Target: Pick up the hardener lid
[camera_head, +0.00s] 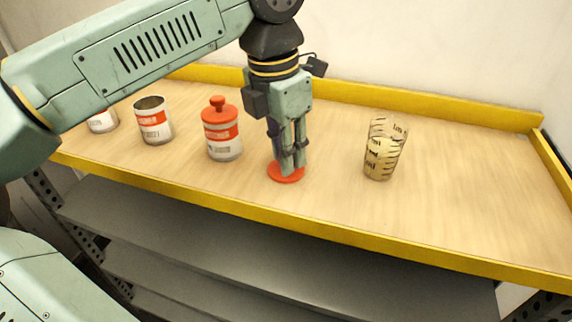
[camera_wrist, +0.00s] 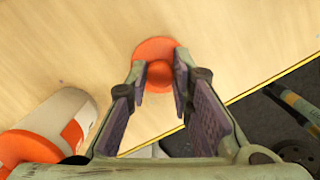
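The hardener lid (camera_head: 287,176) is a flat orange-red disc with a round knob, lying on the bench directly under my gripper (camera_head: 293,165). In the wrist view, the lid's disc (camera_wrist: 156,46) shows past the fingertips. Its knob sits between the two finger pads of my gripper (camera_wrist: 160,76), which look closed in against both sides of it. The lid appears flat on the bench; the fingers partly hide it in the head view.
An orange-capped can (camera_head: 222,140) stands just left of my gripper. An open can (camera_head: 154,125) and another can (camera_head: 102,122) stand farther left. A clear graduated cup (camera_head: 382,158) stands to the right. A yellow edge (camera_head: 330,234) borders the bench (camera_head: 470,190).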

